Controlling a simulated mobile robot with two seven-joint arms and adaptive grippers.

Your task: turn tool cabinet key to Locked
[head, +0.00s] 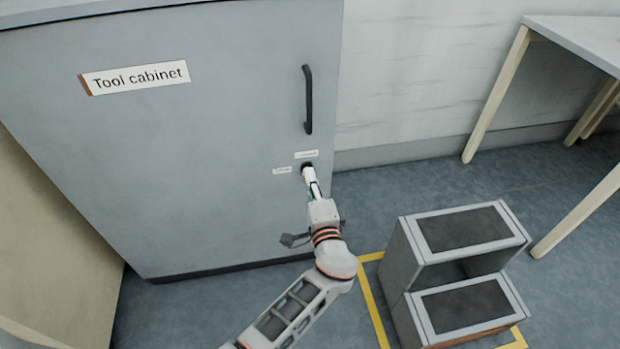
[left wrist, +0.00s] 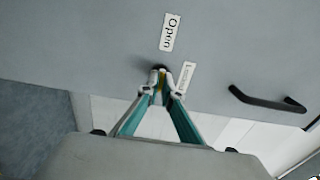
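The grey tool cabinet (head: 200,110) stands upright with its door shut and a "Tool cabinet" sign on it. My left gripper (head: 308,172) is at the dark round lock (head: 306,166) below the handle. In the left wrist view, my left gripper (left wrist: 161,75) has its fingertips closed together on a small yellowish key (left wrist: 161,82) at the lock. The fingers hide most of the key, so I cannot tell which way it points. The "Open" label (left wrist: 170,32) is readable; the other label (left wrist: 185,78) is partly covered by a finger. My right gripper is not in view.
A black vertical handle (head: 307,100) is on the door above the lock. A grey two-step stool (head: 412,262) stands on the floor at right, inside yellow floor lines. A table (head: 585,40) is at the far right. A beige panel (head: 40,240) stands left of the cabinet.

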